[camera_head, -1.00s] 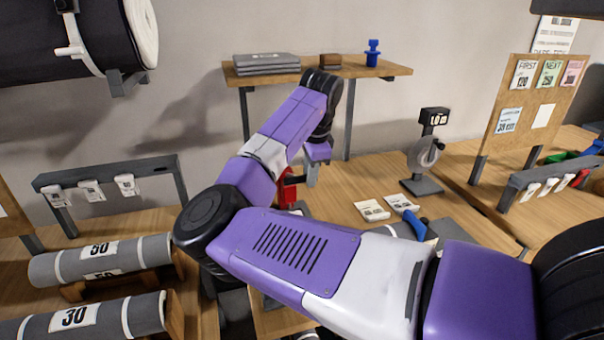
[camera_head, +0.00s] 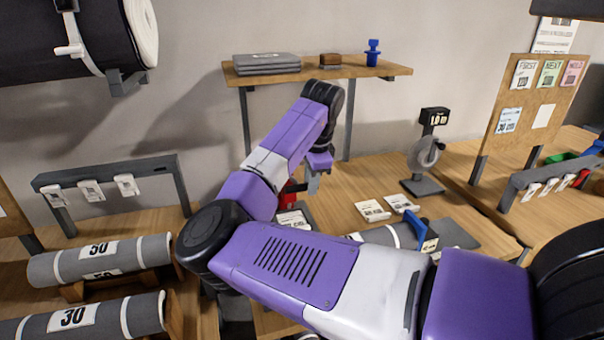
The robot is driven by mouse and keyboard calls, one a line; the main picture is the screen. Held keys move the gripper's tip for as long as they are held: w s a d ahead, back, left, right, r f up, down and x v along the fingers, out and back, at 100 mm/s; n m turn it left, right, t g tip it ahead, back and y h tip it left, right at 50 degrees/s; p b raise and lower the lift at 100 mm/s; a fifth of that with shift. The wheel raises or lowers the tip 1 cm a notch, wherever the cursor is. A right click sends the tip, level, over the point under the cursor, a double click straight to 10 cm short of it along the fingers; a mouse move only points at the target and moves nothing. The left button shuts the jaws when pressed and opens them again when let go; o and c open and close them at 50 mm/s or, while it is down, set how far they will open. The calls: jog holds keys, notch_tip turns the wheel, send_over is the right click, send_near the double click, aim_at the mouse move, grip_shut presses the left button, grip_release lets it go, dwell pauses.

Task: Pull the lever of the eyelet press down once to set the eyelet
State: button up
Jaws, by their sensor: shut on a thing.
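The eyelet press shows only as a small red part (camera_head: 289,190) on the bench, mostly hidden behind my purple forearm. My gripper (camera_head: 313,187) is beside the red part, to its right, pointing down over the bench below the wall shelf. Its fingers are small and partly covered by my wrist. It is shut on the press lever, though the lever itself is hard to make out between the fingers. The eyelet and the lower part of the press cannot be seen. A white label card (camera_head: 293,220) lies just below the red part.
Wall shelf (camera_head: 375,68) is above. Grey rolls (camera_head: 100,258) lie at left.

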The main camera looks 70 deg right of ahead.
jog(key=shift+f, duration=0.2)
jog(key=shift+s+a+f, duration=0.15)
jog(key=shift+a+f, duration=0.05)
jog(key=shift+f, duration=0.65)
jog(key=shift+s+a+f+b, duration=0.15)
jog(key=shift+f+b, duration=0.3)
jog(key=shift+f, duration=0.25)
jog(key=shift+f, duration=0.9)
